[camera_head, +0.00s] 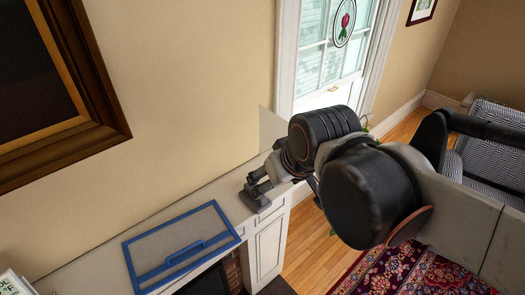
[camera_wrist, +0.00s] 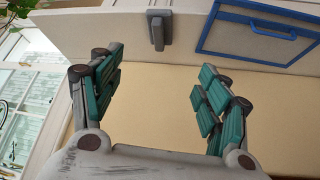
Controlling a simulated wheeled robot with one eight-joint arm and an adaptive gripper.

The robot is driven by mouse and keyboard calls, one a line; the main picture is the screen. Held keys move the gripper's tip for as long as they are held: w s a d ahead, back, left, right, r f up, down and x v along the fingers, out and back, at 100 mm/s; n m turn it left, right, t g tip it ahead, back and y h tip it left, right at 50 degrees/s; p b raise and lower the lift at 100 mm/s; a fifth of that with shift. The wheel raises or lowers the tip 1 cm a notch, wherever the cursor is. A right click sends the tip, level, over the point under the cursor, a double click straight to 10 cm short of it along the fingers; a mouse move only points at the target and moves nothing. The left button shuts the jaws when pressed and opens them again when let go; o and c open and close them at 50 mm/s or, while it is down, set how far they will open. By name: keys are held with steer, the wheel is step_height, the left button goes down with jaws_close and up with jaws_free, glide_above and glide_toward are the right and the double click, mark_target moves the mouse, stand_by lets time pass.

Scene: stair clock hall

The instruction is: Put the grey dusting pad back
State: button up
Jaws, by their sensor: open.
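The grey dusting pad (camera_head: 256,199) appears to be the small dark grey piece on the white mantel shelf, near its right end. In the wrist view the pad (camera_wrist: 157,29) lies on the pale shelf, beyond and roughly between my fingers. My gripper (camera_wrist: 155,68) is open, its two teal-padded fingers wide apart with nothing between them. In the head view my gripper (camera_head: 264,181) hangs close above the pad; its fingers partly overlap it, and I cannot tell there whether they touch. A blue-framed tray (camera_head: 127,257) with a blue bar lies on the shelf to the left; it also shows in the wrist view (camera_wrist: 208,28).
The beige wall (camera_head: 190,100) rises behind the shelf, with a dark framed picture (camera_head: 110,130) at left. A window (camera_head: 330,55) is at the back. A patterned rug (camera_head: 430,275) and striped chair (camera_head: 485,160) are at right. The shelf between pad and tray is clear.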

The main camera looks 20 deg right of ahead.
steer(key=shift+s+m+t, duration=0.3)
steer(key=shift+s+t, duration=0.2)
steer(key=shift+s, duration=0.35)
